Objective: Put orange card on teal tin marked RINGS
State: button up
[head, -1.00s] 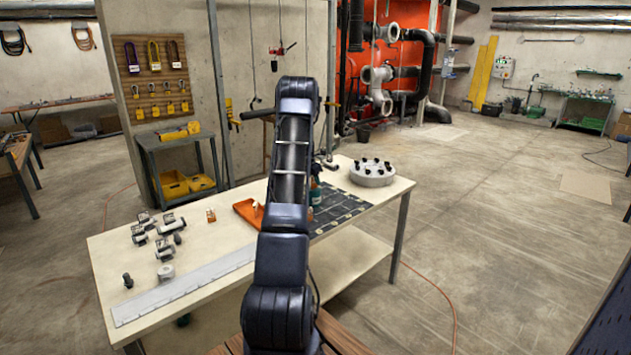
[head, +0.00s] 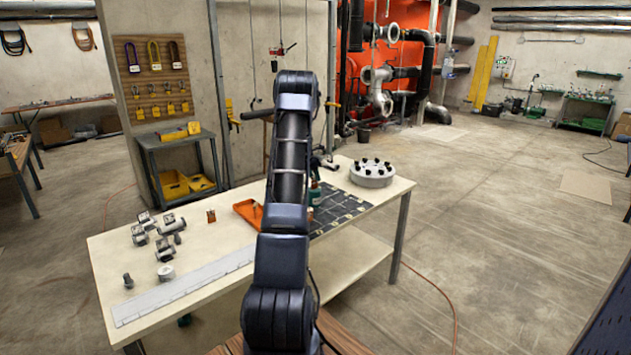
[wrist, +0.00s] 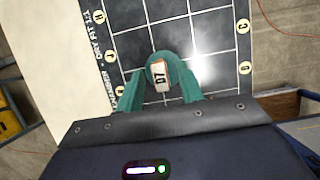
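In the wrist view, my gripper (wrist: 164,80) points down over the dark gridded mat, its two teal fingers on either side of a small block. This block (wrist: 160,74) has a pale face with dark characters, perhaps 07, and an orange edge; it may be the orange card. A rounded teal shape (wrist: 158,57) shows around it; I cannot tell whether this is a tin, and no RINGS lettering is legible. Whether the fingers press on the block is unclear. In the head view, my arm hides the gripper, and a teal object (head: 315,192) shows just right of the arm.
The dark mat (head: 345,205) lies on the pale workbench (head: 205,248). An orange tray (head: 246,211) is left of my arm, with several grey fittings farther left and a ruler-like strip (head: 185,291) in front. A round pale holder (head: 372,180) stands at the bench's right.

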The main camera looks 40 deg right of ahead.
jog(key=a+r+m+t, duration=0.1)
jog(key=a+r+m, duration=0.3)
jog(key=a+r, duration=1.7)
jog(key=s+a+r+m+t+y, duration=0.1)
jog(key=s+a+r+m, duration=0.2)
jog(key=a, duration=0.5)
jog(key=s+a+r+m, duration=0.1)
jog(key=s+a+r, duration=0.25)
jog(key=a, duration=0.45)
jog(key=s+a+r+m+t+y, duration=0.15)
jog(key=s+a+m, duration=0.35)
jog(key=s+a, duration=0.95)
jog(key=s+a+f+m+y, duration=0.1)
jog(key=s+a+f+m, duration=0.1)
jog(key=s+a, duration=0.3)
jog(key=s+a+f+m+t+y, duration=0.1)
jog(key=s+a+f+m, duration=0.1)
jog(key=s+a, duration=0.4)
jog(key=s+m, duration=0.1)
jog(key=s, duration=0.3)
jog(key=shift+f, duration=0.15)
